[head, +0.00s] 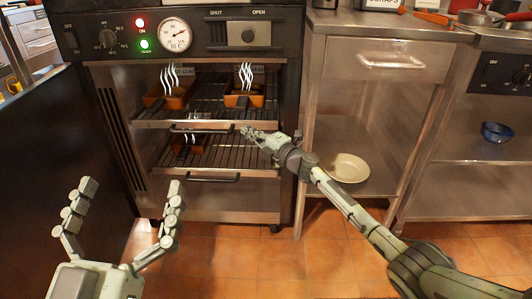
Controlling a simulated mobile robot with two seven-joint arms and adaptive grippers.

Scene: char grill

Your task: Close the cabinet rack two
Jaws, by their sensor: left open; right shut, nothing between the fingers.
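The black and steel cabinet (119,130) stands ahead with its front open and two wire racks showing. The upper rack (207,108) carries two orange pans (244,98) with steam above them. The lower rack (225,157) carries a pan (187,149), partly hidden under the upper rack's front, and has a dark handle (212,179). Both racks seem to stick out somewhat; how far is hard to tell. My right gripper (245,131) is shut and empty at the upper rack's front edge; contact is unclear. My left gripper (131,184) is open and empty at lower left, in front of the cabinet.
A large dark panel (50,150) stands at the left, beside my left gripper. Steel shelving with a drawer (385,62) and a cream plate (349,168) stands at right. The tiled floor (230,250) in front is clear.

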